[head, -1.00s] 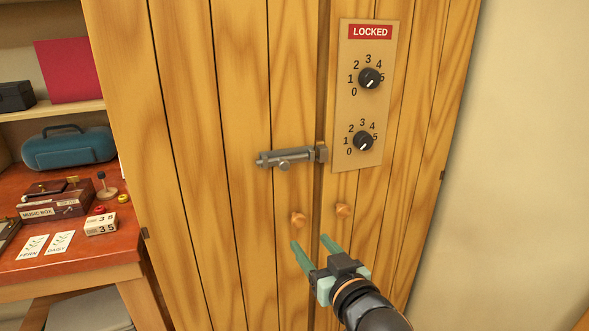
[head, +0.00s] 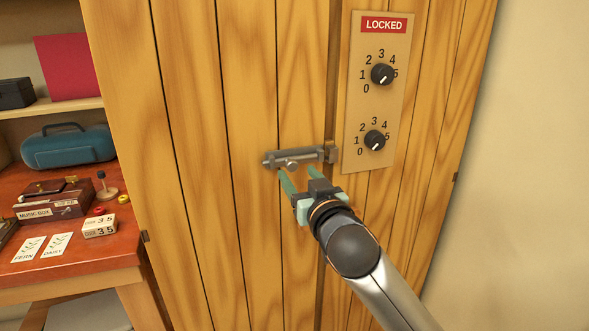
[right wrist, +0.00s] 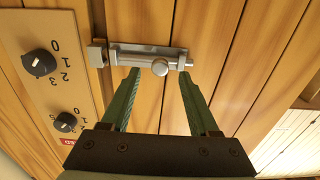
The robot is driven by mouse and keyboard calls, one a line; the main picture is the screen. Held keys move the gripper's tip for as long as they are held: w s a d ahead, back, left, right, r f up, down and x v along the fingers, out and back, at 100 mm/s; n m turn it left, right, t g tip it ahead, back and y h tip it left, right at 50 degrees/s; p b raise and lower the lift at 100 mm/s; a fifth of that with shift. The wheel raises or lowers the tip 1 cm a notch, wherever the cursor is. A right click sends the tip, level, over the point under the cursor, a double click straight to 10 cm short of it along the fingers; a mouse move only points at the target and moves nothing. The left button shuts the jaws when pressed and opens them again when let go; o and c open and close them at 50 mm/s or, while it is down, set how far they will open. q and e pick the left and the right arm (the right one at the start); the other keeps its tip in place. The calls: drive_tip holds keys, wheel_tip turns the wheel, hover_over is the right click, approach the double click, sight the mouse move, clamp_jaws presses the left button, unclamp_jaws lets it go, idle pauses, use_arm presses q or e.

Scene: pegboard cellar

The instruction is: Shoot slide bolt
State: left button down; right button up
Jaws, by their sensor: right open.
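The grey slide bolt (head: 297,156) is mounted level on the left wooden door (head: 240,230). Its round knob (head: 291,166) sticks out below the bar. The keeper (head: 331,153) is at the right end, by the door seam. I cannot tell whether the rod is inside it. My right gripper (head: 299,172) is open just in front of the bolt. In the right wrist view, which is upside down, its green fingers (right wrist: 159,73) stand on either side of the knob (right wrist: 160,68), with a gap on each side. My left gripper is not in view.
A panel (head: 376,110) with a red LOCKED label (head: 384,25) and two dials is on the right door, close to the keeper. A red-brown desk (head: 80,250) with a music box (head: 52,204) and cards stands at the left. A blue case (head: 68,147) is behind.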

sight(293, 168)
drive_tip(key=shift+x, duration=1.7)
clamp_jaws()
